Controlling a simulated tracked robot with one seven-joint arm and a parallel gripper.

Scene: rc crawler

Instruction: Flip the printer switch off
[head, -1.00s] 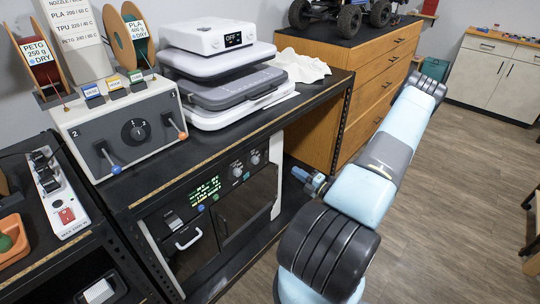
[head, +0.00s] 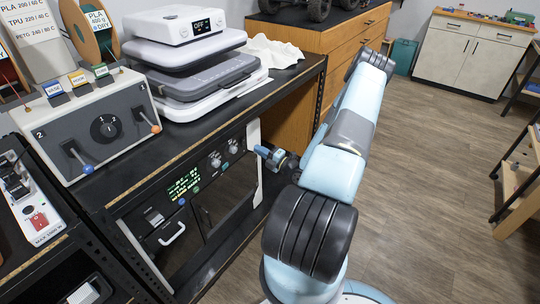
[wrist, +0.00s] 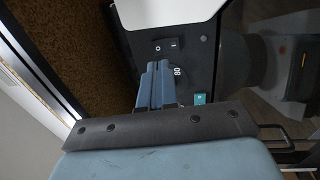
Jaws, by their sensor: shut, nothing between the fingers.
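The printer (head: 205,200) stands under the black bench, with a lit display and knobs on its dark front. In the wrist view a black rocker switch (wrist: 165,45) marked O and I sits on the dark panel near its pale edge. My gripper (head: 260,150) is by the right end of the panel. In the wrist view its blue fingers (wrist: 155,72) are shut and empty, their tips just below the switch in the picture and partly over a dial marked 80. I cannot tell whether they touch the panel. In the head view I cannot make the switch out.
A grey control box (head: 95,125) with levers and a stacked white machine (head: 185,60) stand on the bench (head: 185,140). A wooden drawer cabinet (head: 340,50) is behind. A power strip (head: 32,205) lies at left. The floor (head: 440,170) at right is mostly clear.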

